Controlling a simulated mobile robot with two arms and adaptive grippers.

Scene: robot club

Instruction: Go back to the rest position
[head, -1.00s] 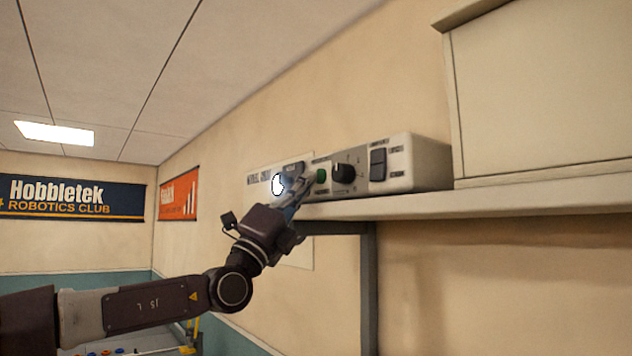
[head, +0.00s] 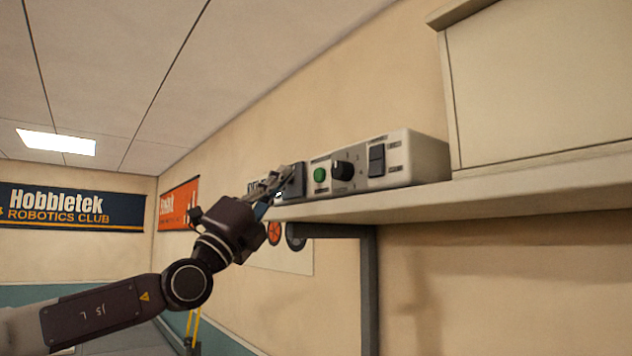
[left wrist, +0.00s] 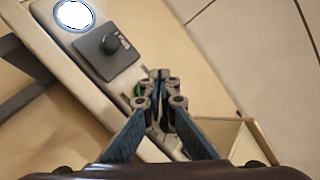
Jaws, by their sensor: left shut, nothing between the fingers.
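My left gripper (head: 272,184) is shut and empty in the head view, in front of the left end of a grey control box (head: 423,160). In the left wrist view its fingers (left wrist: 160,82) are together over the box, partly hiding a green button. The green button (head: 319,174) shows clear in the head view, to the right of the fingers. My right gripper is not in view.
The box stands on a wall shelf (head: 480,195) beside a large pale cabinet (head: 540,80). It has a black knob (head: 343,170), a rocker switch (head: 376,160), a dark plate with a lever (left wrist: 108,50) and a lit white disc (left wrist: 73,15). A bracket (head: 368,290) supports the shelf.

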